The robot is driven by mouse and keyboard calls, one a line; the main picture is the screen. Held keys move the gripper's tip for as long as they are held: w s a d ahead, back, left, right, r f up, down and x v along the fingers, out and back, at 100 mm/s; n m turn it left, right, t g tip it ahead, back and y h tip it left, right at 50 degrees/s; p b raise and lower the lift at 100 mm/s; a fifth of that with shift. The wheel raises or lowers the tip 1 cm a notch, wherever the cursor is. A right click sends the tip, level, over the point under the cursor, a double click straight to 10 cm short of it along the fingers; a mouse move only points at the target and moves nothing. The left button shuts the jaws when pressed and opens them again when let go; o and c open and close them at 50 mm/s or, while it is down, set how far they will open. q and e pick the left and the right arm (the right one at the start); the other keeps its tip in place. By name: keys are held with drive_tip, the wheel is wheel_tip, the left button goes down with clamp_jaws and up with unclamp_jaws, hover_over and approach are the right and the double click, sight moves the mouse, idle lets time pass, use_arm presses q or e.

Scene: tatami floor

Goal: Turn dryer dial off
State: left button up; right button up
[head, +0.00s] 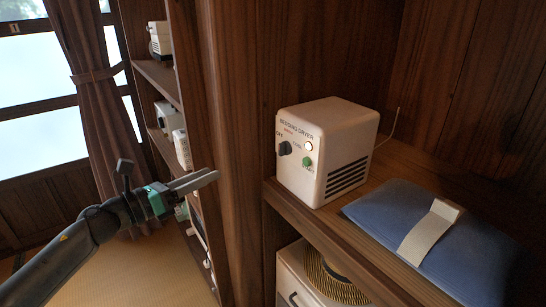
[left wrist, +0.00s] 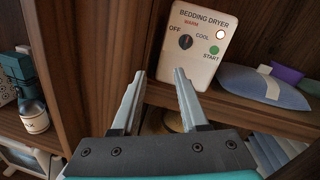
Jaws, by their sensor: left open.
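The bedding dryer (head: 322,152) is a cream box on a wooden shelf, with its labelled panel facing left in the head view. Its black dial (head: 284,148) sits beside the word OFF; it also shows in the left wrist view (left wrist: 185,42), with WARM above and COOL to its right. I cannot tell for sure where the dial points. A round light (head: 309,146) glows pale above a green START button (head: 307,162). My left gripper (head: 214,176) is open and empty, left of the dryer and apart from it. In the left wrist view, its fingers (left wrist: 160,73) point up below the panel.
A blue cushion (head: 418,235) with a pale band lies on the shelf right of the dryer. A cord rises behind the dryer. Open space lies before the panel.

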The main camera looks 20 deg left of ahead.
sight(279, 146)
use_arm(q)
drive_tip(key=s+d+r+m+g+h, duration=0.1)
drive_tip(key=d+r+m+h, duration=0.15)
drive_tip(key=r+m, duration=0.2)
drive_tip(key=shift+m+y, duration=0.35)
drive_tip(key=shift+y, duration=0.1)
drive_tip(key=x, duration=0.9)
drive_tip(key=f+x, duration=0.1)
drive_tip(key=x, duration=0.4)
drive_tip(key=shift+s+d+b, duration=0.2)
drive_tip(key=shift+d+b, duration=0.1)
drive_tip(key=shift+d, duration=0.15)
drive_tip(key=shift+w+d+f, duration=0.1)
drive_tip(key=shift+w+d, duration=0.15)
drive_tip(key=shift+w, duration=0.1)
drive_tip(key=shift+w+d, duration=0.1)
use_arm(e)
drive_tip(key=shift+w+a+r, duration=0.15)
drive_tip(key=shift+w+r, duration=0.1)
drive_tip(key=shift+r, duration=0.25)
drive_tip(key=shift+w+a+r, duration=0.15)
drive_tip(key=shift+w+r, duration=0.1)
drive_tip(key=shift+r, duration=0.25)
use_arm(q)
clamp_jaws()
use_arm(e)
drive_tip(key=shift+s, duration=0.1)
